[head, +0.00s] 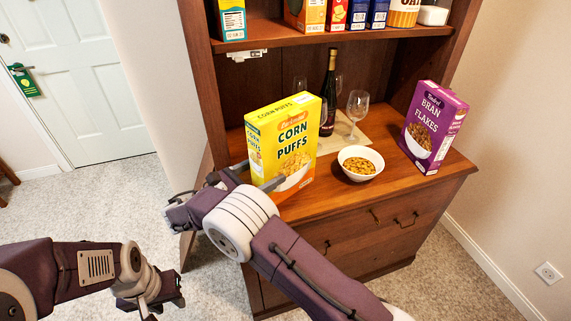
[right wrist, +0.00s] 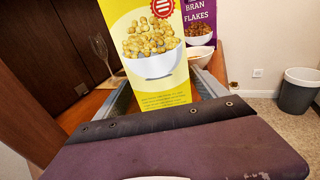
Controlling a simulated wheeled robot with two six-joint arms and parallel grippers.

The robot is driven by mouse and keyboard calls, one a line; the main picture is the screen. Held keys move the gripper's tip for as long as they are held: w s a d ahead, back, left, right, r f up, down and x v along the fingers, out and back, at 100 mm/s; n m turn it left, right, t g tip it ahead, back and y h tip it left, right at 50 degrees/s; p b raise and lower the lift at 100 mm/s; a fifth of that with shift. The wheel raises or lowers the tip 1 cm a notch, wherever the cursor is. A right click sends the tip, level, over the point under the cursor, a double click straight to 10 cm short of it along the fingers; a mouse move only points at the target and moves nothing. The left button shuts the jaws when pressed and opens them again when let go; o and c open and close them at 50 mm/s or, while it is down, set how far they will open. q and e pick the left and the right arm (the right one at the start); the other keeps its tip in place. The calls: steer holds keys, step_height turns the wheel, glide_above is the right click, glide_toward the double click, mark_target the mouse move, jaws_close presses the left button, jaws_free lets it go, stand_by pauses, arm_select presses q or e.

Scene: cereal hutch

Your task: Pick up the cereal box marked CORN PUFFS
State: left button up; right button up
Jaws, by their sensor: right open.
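The yellow and orange CORN PUFFS box (head: 290,145) stands upright on the wooden hutch counter, near its left end. My right gripper (head: 256,174) is at the box's near left side, with its fingers apart. In the right wrist view the box (right wrist: 150,55) stands between the two open fingers of my right gripper (right wrist: 166,92). I cannot tell whether either finger touches it. My left gripper (head: 150,297) hangs low at the lower left, over the carpet and away from the box; its fingers are unclear.
A white cereal bowl (head: 361,163) sits right of the box. A dark bottle (head: 328,95) and wine glasses (head: 357,106) stand behind. A purple BRAN FLAKES box (head: 433,128) stands at the counter's right. The shelf above (head: 290,37) holds several packages.

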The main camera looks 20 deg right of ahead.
mark_target(279, 165)
steer(key=x, duration=0.2)
steer(key=b+x, duration=0.1)
steer(key=x, duration=0.1)
steer(key=shift+d, duration=0.45)
steer(key=shift+s+a+r, duration=0.1)
steer(key=shift+c, duration=0.3)
